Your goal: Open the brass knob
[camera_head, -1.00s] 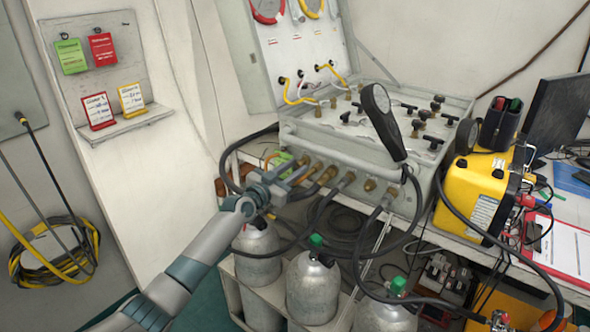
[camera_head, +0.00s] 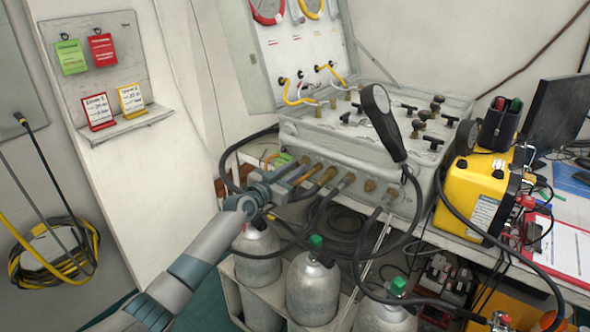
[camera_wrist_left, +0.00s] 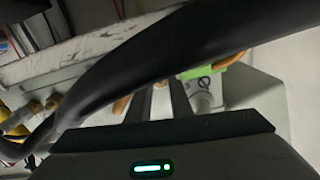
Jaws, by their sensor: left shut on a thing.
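My left gripper (camera_head: 292,180) reaches the left end of the row of brass fittings on the front face of the grey air panel (camera_head: 340,150). Its fingers also show in the left wrist view (camera_wrist_left: 160,98), close together and shut on the brass knob, which is mostly hidden between and behind them. One brass fitting (camera_head: 305,160) shows just above the fingers, and others (camera_head: 370,186) continue to the right. My right gripper is not in view.
A thick black hose (camera_wrist_left: 150,55) crosses close in front of the fingers in the left wrist view. Black hoses loop below the panel. Grey cylinders (camera_head: 312,288) stand underneath. A yellow case (camera_head: 470,195) stands to the right of the panel.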

